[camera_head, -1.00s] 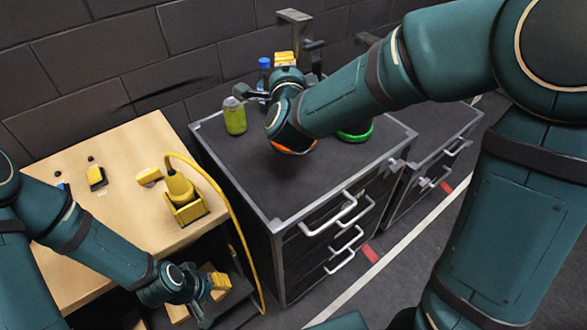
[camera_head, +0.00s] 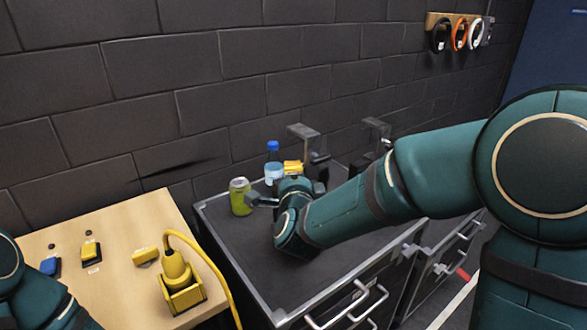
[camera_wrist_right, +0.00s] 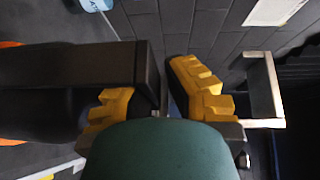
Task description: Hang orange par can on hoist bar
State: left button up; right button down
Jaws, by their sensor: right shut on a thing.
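The orange par can (camera_wrist_right: 70,72) is at the left of the right wrist view as a dark body and bracket, with slivers of orange rim at the edge. A square metal hook (camera_wrist_right: 274,92) stands at the right there and seems to be its own. My right gripper (camera_wrist_right: 155,95) is shut on the par can's dark bracket between yellow fingertips. In the head view that gripper (camera_head: 292,182) is over the dark cabinet; my wrist hides the can's body, but a hook (camera_head: 303,132) rises behind it. My left gripper is out of view. I cannot see the hoist bar.
A green can (camera_head: 240,197) and a blue-capped bottle (camera_head: 273,165) stand left of my right gripper. A second hook (camera_head: 377,124) rises behind my forearm. The wooden table (camera_head: 122,262) holds a blue button (camera_head: 50,266), yellow button (camera_head: 91,250) and yellow corded pendant (camera_head: 177,278).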

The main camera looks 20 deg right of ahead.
jog(key=shift+f+b, duration=0.45)
jog(key=shift+f, duration=1.3)
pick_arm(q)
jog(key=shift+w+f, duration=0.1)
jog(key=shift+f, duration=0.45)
pick_arm(e)
jog(key=c, duration=1.1)
grip_release()
jog(key=shift+f, duration=0.15)
jog(key=shift+c, duration=0.2)
